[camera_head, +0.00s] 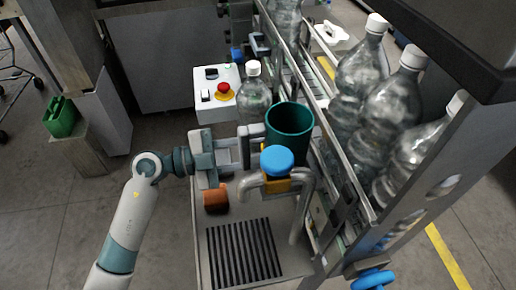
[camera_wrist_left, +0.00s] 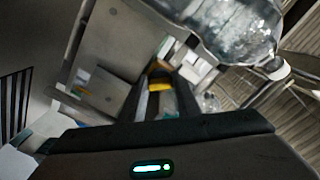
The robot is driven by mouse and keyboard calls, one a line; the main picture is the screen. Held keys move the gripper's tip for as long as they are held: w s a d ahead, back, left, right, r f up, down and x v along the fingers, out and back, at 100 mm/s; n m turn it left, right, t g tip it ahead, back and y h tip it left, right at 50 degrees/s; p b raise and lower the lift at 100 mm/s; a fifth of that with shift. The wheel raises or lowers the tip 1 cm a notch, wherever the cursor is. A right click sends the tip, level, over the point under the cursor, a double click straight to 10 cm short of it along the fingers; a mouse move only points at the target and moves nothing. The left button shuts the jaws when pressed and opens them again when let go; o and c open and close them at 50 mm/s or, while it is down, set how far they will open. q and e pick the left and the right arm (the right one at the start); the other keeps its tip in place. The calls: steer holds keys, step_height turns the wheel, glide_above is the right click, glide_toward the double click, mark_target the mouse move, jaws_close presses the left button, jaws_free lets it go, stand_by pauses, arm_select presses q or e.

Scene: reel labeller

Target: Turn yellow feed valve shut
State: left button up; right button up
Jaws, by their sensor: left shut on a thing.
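A pipe fitting with a blue round knob (camera_head: 277,159) on a yellow-orange body (camera_head: 277,180) stands on a bent grey pipe (camera_head: 302,205); I take this as the feed valve. My left gripper (camera_head: 256,147) reaches in from the left, just behind and left of the knob. In the left wrist view its dark fingers (camera_wrist_left: 160,95) are closed around a small yellow piece (camera_wrist_left: 159,84), apparently part of the valve. The exact contact is partly hidden in the head view. My right gripper is not in view.
A dark green cup (camera_head: 290,122) stands close behind the knob. Clear bottles (camera_head: 388,112) line the rail on the right, and one bottle (camera_head: 254,98) stands behind my gripper. A control box with a red button (camera_head: 223,88) is further back.

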arm_select(q)
steer(key=shift+m+b, duration=1)
steer(key=shift+m, duration=3.2)
steer(key=o, duration=1)
steer(key=shift+o, duration=0.2)
steer(key=shift+r, duration=0.1)
steer(key=shift+a, duration=0.1)
